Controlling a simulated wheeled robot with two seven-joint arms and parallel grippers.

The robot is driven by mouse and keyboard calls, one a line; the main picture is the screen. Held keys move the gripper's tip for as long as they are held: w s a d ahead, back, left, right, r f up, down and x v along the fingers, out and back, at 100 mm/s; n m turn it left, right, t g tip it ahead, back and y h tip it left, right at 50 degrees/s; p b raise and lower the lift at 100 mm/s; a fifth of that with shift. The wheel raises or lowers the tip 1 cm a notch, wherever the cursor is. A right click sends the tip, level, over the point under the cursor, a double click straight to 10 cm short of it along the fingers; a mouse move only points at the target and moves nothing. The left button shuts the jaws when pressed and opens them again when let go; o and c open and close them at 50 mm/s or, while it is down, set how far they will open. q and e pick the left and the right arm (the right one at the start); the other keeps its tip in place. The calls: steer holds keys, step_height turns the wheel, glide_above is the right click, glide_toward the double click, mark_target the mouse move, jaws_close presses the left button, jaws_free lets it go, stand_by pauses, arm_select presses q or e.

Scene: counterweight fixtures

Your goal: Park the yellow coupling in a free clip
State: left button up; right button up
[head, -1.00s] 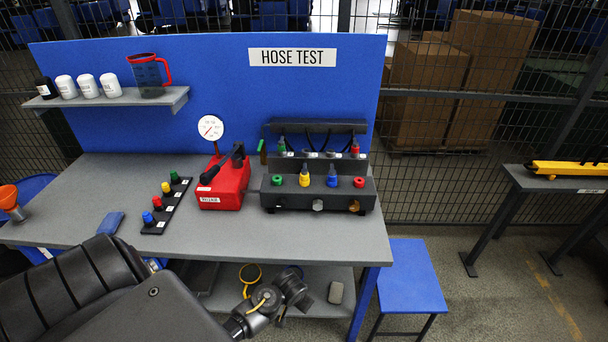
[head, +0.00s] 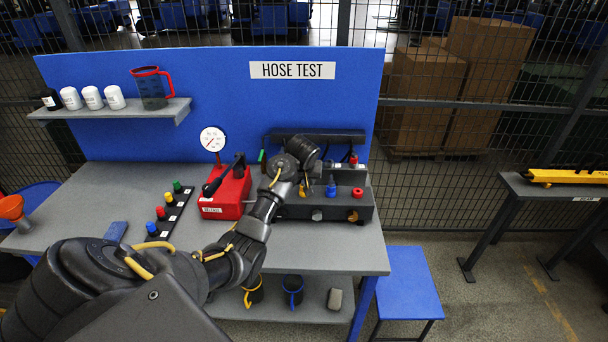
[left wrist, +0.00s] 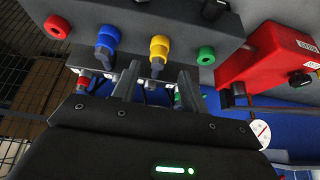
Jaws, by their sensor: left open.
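In the head view my left gripper (head: 303,176) hides most of the yellow coupling. Behind, a rear clip rail (head: 355,143) carries a red coupling (head: 353,160) and, in the wrist view, a green one (left wrist: 178,100). The middle clips are largely hidden by my gripper.
The red pump (head: 226,195) with its gauge (head: 212,139) stands just left of the fixture. A dark strip with coloured caps (head: 166,213) lies farther left. A red port (head: 357,192) sits right of the blue coupling. The bench front is mostly clear.

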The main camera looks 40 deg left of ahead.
arm_select(q)
steer(key=x, duration=0.5)
steer(key=shift+w+a+r, duration=0.2)
steer(key=shift+w+a, duration=0.2)
steer(key=shift+w, duration=0.05)
steer(key=shift+b+x, duration=1.95)
steer(key=shift+x, duration=0.15)
steer(key=shift+c, duration=0.3)
jaws_close()
